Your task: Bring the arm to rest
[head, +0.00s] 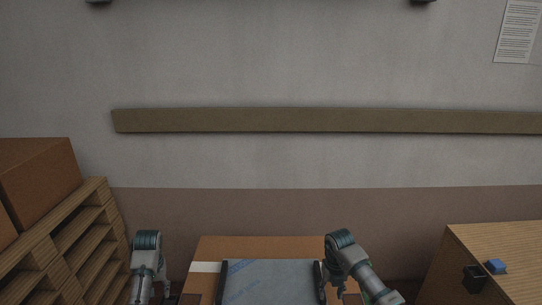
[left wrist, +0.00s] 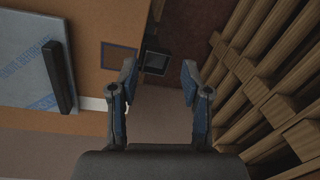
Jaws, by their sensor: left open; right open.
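My left gripper (left wrist: 158,85) is open in the left wrist view, with nothing between its two fingers. In the head view the left arm comes down at the lower left, and its gripper (head: 146,298) is cut by the bottom edge. My right arm shows at the lower right of centre, its gripper (head: 339,291) small near the bottom edge. I see nothing held there. Between the arms lies a grey film-wrapped slab (head: 268,282) with blue print, flanked by two black bars, on a brown carton (head: 255,247). The slab also shows in the left wrist view (left wrist: 22,62).
Wooden pallets (head: 85,235) with a brown box (head: 40,178) on top stand at the left. At the right is a wooden-topped cabinet (head: 510,247) with a blue block (head: 495,266) and a black part (head: 474,278). A wall with a rail (head: 320,120) is behind.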

